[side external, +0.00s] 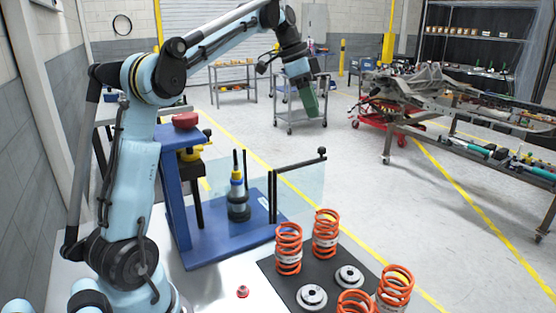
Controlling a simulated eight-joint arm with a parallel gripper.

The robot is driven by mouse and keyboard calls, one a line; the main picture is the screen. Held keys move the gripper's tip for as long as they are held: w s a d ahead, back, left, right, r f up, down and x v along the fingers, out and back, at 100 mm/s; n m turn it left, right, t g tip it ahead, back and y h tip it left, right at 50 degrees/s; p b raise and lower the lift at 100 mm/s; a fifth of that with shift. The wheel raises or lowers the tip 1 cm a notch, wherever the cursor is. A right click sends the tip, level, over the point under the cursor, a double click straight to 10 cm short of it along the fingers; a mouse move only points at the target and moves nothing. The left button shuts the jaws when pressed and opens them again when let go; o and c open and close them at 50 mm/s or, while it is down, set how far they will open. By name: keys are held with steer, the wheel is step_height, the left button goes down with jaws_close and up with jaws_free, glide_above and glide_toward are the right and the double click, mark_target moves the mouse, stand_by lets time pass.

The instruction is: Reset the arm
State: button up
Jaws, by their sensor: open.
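My arm reaches up from the bench at the left and bends over to the right. My gripper (309,108) hangs at its end, high above the floor and pointing down, with a dark green part at its tip. Its fingers are small and hard to make out, and I see nothing clearly held. It is well apart from the blue press fixture (180,190) and the springs. A strut-like part with a yellow and blue collar (237,190) stands upright on the blue base behind a clear panel (300,185).
Several orange springs (326,235) and grey round mounts (311,297) stand on a black mat (275,270) at the front. A small red knob (242,291) is on the white bench. Behind are a grey cart (300,115) and a chassis on a frame (420,90). Open floor lies between.

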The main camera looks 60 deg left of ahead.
steer(key=s+d+f+n+t+y, duration=0.2)
steer(key=s+d+f+n, duration=0.5)
steer(key=s+d+f, duration=0.8)
steer(key=shift+s+d+f+n+t, duration=0.35)
steer(key=shift+d+f+t, duration=0.25)
steer(key=shift+d+t, duration=0.35)
